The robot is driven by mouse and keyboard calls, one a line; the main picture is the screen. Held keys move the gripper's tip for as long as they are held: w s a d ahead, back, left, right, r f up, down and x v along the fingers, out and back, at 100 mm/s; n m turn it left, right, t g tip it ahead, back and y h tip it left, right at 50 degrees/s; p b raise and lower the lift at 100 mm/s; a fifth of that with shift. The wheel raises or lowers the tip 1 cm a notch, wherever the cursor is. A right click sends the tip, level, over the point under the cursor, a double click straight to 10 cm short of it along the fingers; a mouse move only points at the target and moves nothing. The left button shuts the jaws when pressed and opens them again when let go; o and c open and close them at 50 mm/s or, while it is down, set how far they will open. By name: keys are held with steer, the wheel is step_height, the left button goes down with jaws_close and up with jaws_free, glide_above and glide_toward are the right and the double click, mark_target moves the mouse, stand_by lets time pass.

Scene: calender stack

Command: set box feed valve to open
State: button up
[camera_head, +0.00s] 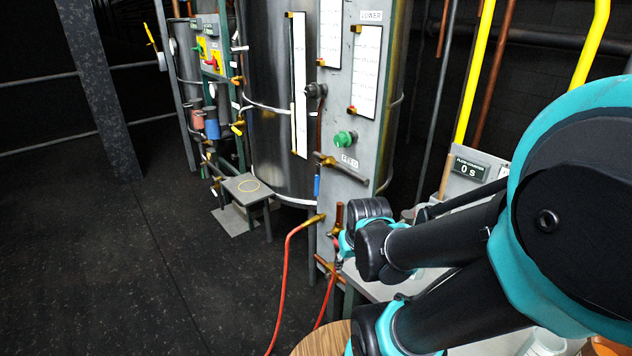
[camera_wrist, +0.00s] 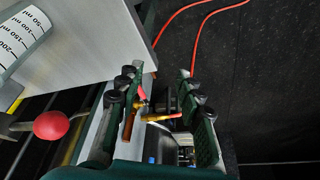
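A brass fitting (camera_head: 312,220) with a red hose is lower on the panel. I cannot tell for sure which part is the box feed valve. In the wrist view my gripper (camera_wrist: 159,76) is open, its two green fingers apart. A red-tipped brass fitting (camera_wrist: 142,95) and a yellow-tipped handle (camera_wrist: 161,117) show between the fingers; I see no clear contact. In the head view my arm hides the fingers.
A green knob (camera_head: 345,138) is above the label. A small step stool (camera_head: 247,187) stands left of the panel. A display reading 0 S (camera_head: 469,168) is at right. The wrist view shows a graduated cylinder (camera_wrist: 22,38) and a red ball knob (camera_wrist: 52,124). Floor at left is clear.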

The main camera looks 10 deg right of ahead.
steer(key=w+a+r+m, duration=0.2)
steer(key=w+r, duration=0.9)
steer(key=w, duration=0.3)
steer(key=m+h, duration=0.2)
steer(key=m, duration=0.1)
glide_toward(317, 178)
steer(key=x, duration=1.2)
steer(key=shift+c, duration=0.3)
jaws_close()
